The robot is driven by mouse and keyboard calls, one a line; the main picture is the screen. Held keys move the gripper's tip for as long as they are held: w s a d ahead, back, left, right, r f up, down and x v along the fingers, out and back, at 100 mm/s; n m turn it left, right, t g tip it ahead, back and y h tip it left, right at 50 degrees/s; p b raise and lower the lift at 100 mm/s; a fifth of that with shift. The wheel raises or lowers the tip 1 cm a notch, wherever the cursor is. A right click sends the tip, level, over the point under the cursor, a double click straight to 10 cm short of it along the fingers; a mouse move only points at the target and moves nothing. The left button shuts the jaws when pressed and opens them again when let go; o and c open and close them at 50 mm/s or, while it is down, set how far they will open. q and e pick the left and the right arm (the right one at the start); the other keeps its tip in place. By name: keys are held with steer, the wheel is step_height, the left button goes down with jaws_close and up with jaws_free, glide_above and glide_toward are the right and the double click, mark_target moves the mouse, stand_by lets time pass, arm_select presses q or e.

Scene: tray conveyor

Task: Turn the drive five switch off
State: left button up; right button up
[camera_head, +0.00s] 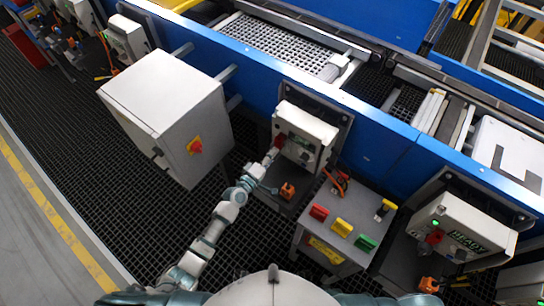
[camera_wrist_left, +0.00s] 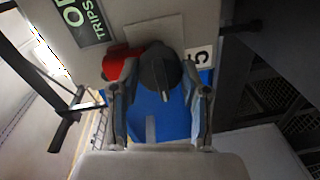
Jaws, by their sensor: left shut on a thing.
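The drive box under my left gripper is a white box (camera_head: 312,122) on the blue conveyor side in the head view. A red part (camera_head: 280,141) shows at its left edge. My left gripper (camera_head: 271,157) is at that edge. In the left wrist view a dark rotary switch (camera_wrist_left: 160,70) lies between the fingers of my left gripper (camera_wrist_left: 156,100), which is shut on it. A red part (camera_wrist_left: 118,62) is beside the switch, near the left finger. The box's number is not readable. My right gripper is not in view.
A large grey cabinet (camera_head: 165,95) with a red and yellow switch stands left of my arm. A push-button console (camera_head: 318,247) is to the right. Another drive box (camera_head: 470,225) with a green light is farther right. Dark grating (camera_head: 95,150) covers the floor.

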arm_select(q)
steer(key=shift+w+a, duration=0.1)
steer(key=shift+a, duration=0.1)
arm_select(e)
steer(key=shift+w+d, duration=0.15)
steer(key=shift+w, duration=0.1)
arm_select(q)
steer(key=o, duration=1.1)
steer(key=shift+o, duration=0.2)
steer(key=shift+w+f, duration=0.1)
steer(key=f+v, duration=0.1)
steer(key=v, duration=1.1)
steer(key=shift+r, duration=0.35)
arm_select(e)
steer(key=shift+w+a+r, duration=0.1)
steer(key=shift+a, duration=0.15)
